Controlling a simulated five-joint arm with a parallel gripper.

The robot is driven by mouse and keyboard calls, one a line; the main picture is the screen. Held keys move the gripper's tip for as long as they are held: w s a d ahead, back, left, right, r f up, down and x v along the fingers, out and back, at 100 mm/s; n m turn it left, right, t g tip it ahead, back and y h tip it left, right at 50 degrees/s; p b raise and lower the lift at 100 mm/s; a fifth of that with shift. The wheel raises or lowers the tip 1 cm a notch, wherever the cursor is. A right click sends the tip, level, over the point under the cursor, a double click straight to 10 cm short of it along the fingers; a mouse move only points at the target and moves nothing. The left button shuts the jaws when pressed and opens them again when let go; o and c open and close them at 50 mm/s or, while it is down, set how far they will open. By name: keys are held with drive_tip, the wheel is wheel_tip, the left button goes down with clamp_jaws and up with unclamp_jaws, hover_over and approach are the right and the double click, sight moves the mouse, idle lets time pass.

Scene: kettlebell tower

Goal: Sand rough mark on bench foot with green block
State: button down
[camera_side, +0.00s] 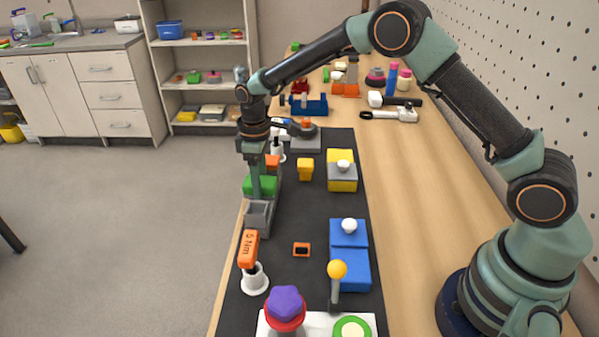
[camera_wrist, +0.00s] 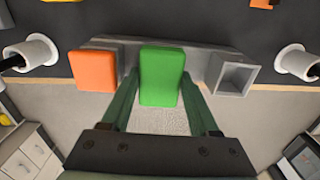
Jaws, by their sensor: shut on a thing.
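The green block (camera_side: 262,186) shows at the grey rack (camera_side: 257,228) on the left edge of the dark mat. In the wrist view the green block (camera_wrist: 161,75) is between the two fingers of my gripper (camera_wrist: 162,103), which is shut on it. My gripper (camera_side: 256,188) points down in the side view and partly covers the block. The block is in line with the rack's middle; I cannot tell whether it is seated or slightly raised. I cannot make out a bench foot or a rough mark in either view.
An orange block (camera_wrist: 94,70) stands in the rack on one side, an empty square socket (camera_wrist: 235,77) on the other. Yellow (camera_side: 342,180) and blue (camera_side: 349,268) blocks stand to the right.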

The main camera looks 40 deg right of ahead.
idle(0.3)
drive_tip(key=shift+r, duration=0.95)
